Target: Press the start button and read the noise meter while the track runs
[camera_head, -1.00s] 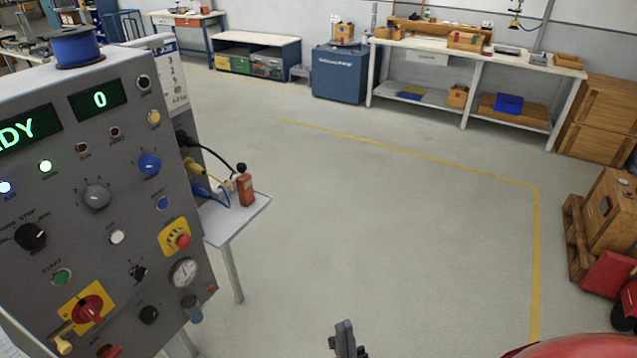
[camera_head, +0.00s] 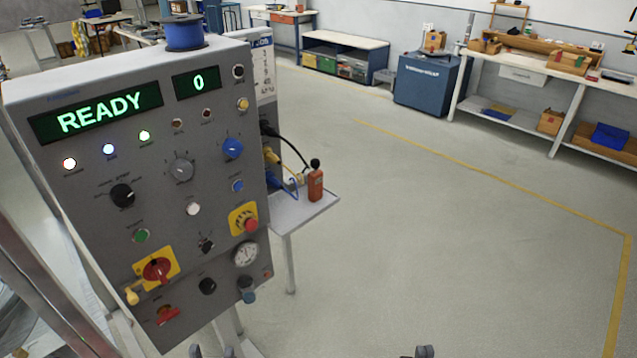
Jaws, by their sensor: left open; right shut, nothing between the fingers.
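The grey control panel (camera_head: 75,200) stands on the left, with a green display reading READY and a small one reading 0. The green start button (camera_head: 141,236) is low on its left side, above the red rotary switch with the yellow plate. The orange noise meter (camera_head: 315,186), with a black ball on top, stands upright on a small side shelf (camera_head: 308,212) right of the panel; its reading is not visible. My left gripper (camera_head: 211,351) is open at the bottom edge, below the panel. My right gripper (camera_head: 424,351) is shut and empty further right, over the floor.
A red emergency stop (camera_head: 250,224) on yellow and a gauge (camera_head: 246,254) sit on the panel's right side. A blue spool (camera_head: 183,32) rests on top. Cables run beside the meter. The floor in the middle is clear; benches and a blue cabinet (camera_head: 428,83) stand behind.

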